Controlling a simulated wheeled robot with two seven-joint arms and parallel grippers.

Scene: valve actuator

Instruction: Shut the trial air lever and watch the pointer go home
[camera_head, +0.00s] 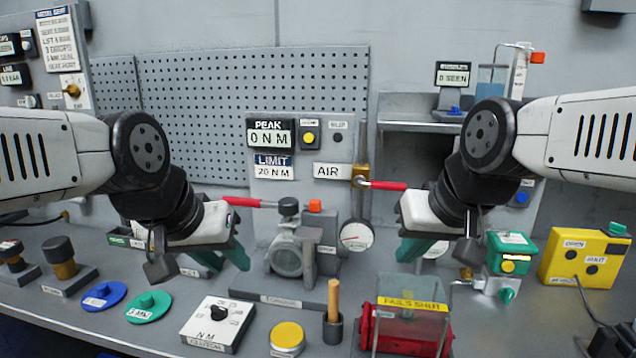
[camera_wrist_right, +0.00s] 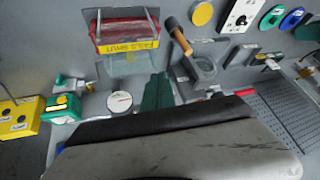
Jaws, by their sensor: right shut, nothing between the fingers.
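The red air lever (camera_head: 388,185) sticks out level to the right from a brass valve (camera_head: 361,172) beside the AIR label. A round white gauge (camera_head: 356,236) with a red pointer is below it; the gauge also shows in the right wrist view (camera_wrist_right: 119,102), too small to read. The grey valve actuator (camera_head: 287,255) stands left of the gauge. My right gripper (camera_head: 412,250), with green fingers, is shut and empty, below the lever and right of the gauge. My left gripper (camera_head: 238,258) is left of the actuator; its finger gap cannot be made out.
A second red handle (camera_head: 242,201) is above my left gripper. A clear cover (camera_head: 412,303) marked FAILS SHUT stands over a red body in front. A mallet (camera_head: 333,318), a dial box (camera_head: 218,322) and a yellow button box (camera_head: 584,256) are on the bench.

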